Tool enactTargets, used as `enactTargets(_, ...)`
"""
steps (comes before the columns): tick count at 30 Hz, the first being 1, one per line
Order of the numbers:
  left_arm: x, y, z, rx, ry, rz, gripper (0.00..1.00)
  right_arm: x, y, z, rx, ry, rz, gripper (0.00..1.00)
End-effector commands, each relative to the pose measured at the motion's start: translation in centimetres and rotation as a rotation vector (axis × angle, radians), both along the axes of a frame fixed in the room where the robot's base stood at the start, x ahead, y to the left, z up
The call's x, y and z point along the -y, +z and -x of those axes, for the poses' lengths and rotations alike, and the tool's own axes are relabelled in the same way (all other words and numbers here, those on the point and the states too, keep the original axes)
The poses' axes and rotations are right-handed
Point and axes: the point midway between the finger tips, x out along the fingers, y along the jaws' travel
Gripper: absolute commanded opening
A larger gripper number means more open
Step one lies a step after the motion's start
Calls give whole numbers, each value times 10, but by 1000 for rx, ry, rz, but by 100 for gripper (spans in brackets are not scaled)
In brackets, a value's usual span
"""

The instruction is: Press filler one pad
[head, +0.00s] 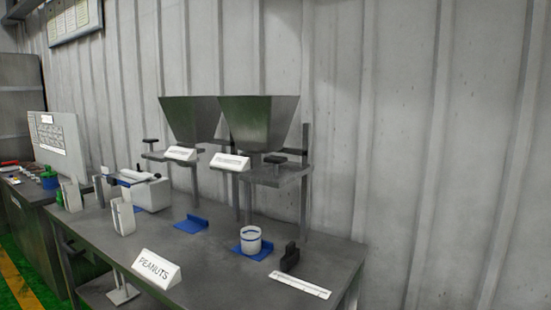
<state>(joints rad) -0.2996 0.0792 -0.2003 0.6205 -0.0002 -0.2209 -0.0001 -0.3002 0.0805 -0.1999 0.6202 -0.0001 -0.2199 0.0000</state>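Two grey funnel-shaped hoppers, the left one (188,120) and the right one (262,122), stand on dark stands at the back of the table. Each has a white label, the left label (180,153) and the right label (231,162), too small to read. A black knob-like piece shows beside each, at left (151,142) and right (275,158). Below are a bare blue pad (191,225) and a second blue pad (266,252) carrying a white cup (251,238) with a blue band. I cannot tell which filler is one. Neither gripper is in view.
A white PEANUTS sign (157,268) stands at the table's front edge. A black block (290,257) and white strip (300,285) lie at right. A white device (149,192) and upright white pieces (123,216) stand at left.

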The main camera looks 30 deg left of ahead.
Motion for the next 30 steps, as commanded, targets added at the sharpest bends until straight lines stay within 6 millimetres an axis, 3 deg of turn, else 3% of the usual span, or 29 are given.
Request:
enactTargets(2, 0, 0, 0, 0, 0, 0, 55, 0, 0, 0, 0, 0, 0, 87)
enactTargets(15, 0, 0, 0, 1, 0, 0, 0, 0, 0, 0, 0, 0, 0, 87)
enactTargets(30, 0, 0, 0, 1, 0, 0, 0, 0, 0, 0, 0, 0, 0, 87)
